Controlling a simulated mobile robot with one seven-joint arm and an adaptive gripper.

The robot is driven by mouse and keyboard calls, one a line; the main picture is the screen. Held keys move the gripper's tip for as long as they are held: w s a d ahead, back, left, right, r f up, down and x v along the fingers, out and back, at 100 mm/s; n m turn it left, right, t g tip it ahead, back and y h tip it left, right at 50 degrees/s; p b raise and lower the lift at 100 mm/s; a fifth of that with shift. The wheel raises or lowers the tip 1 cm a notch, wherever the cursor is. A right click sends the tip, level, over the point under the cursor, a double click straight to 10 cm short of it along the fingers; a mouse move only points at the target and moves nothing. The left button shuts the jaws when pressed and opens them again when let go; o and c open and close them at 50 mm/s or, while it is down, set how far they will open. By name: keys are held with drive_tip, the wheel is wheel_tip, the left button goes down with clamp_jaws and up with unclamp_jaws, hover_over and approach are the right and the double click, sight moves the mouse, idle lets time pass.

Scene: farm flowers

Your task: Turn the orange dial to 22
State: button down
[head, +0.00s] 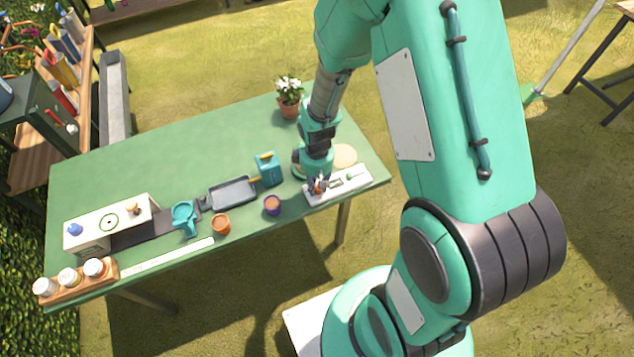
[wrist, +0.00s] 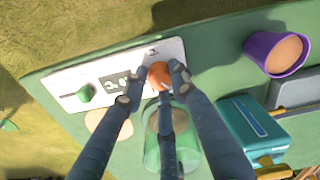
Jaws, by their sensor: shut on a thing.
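A white panel (head: 322,195) lies near the right end of the green table, and fills the upper left of the wrist view (wrist: 65,82). The orange dial (wrist: 159,75) sits at one end of it. My gripper (wrist: 157,79) is shut on the dial, its dark blue fingers around it. In the head view my gripper (head: 317,183) is over the panel's left part and mostly covers the dial. A small dark display (wrist: 117,83) sits beside the dial with pale digits, tilted and too small to read surely. A green knob (wrist: 85,92) is at the panel's other end.
A flower pot (head: 289,106) is at the back. The table's back left is clear.

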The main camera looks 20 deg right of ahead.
drive_tip(key=shift+m+p, duration=0.3)
drive_tip(key=shift+m, duration=0.7)
drive_tip(key=c, duration=1.4)
unclamp_jaws()
drive_tip(key=shift+r, duration=0.1)
drive_tip(key=shift+r, duration=5.9)
drive_tip(key=shift+r, duration=0.1)
